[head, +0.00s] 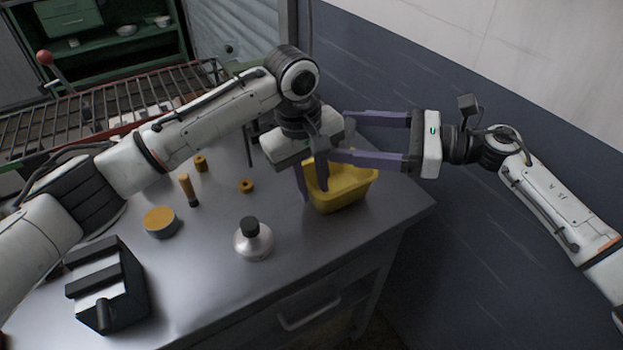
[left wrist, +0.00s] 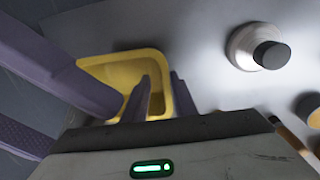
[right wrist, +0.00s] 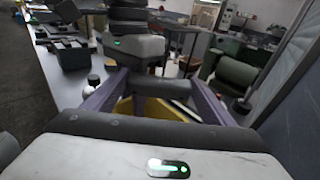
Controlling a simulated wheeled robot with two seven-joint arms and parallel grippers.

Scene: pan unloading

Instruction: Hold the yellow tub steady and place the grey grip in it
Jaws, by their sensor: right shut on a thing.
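The yellow tub (head: 346,194) stands near the right end of the table. It also shows in the left wrist view (left wrist: 173,64) and, partly hidden, between my right fingers in the right wrist view (right wrist: 160,107).
A silver bottle with a dark cap (head: 253,240) stands left of the tub. A wall is close on the right.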

